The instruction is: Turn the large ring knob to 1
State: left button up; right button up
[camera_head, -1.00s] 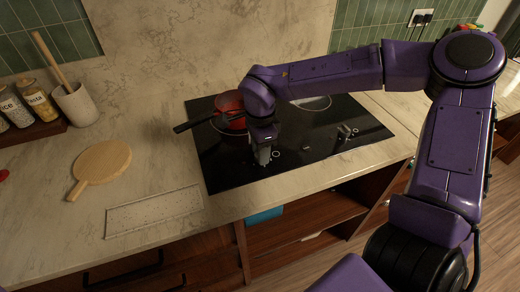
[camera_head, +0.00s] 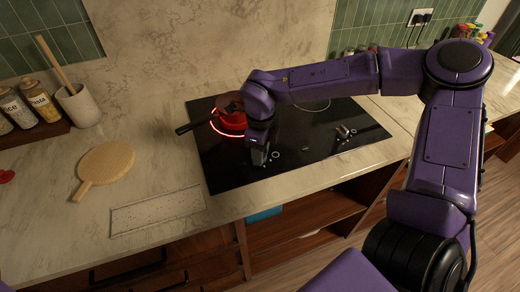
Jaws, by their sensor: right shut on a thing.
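The black glass cooktop (camera_head: 300,150) is set in the counter. A glowing red ring (camera_head: 216,130) shows around the base of a red pan (camera_head: 228,108) on its left side. My right gripper (camera_head: 260,158) points down at the cooktop's front left and is shut on a knob there, which its fingers mostly hide. A pale round mark (camera_head: 276,155) lies just right of the fingers. More knobs (camera_head: 346,131) stand farther right, apart from the gripper. The knob's setting cannot be read. My left gripper is out of view.
The pan's black handle (camera_head: 188,128) sticks out left over the cooktop edge. A round wooden board (camera_head: 106,162) and a speckled rectangular panel (camera_head: 157,211) lie on the left counter. Jars (camera_head: 42,103) and a utensil crock (camera_head: 79,106) stand at the back left.

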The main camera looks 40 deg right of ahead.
jog(key=shift+w+r+m, duration=0.1)
jog(key=shift+m, duration=1.8)
jog(key=o, duration=1)
jog(key=shift+o, duration=0.2)
notch_tip(320, 180, up, 10)
jog(key=b, duration=0.1)
jog(key=shift+r, duration=0.25)
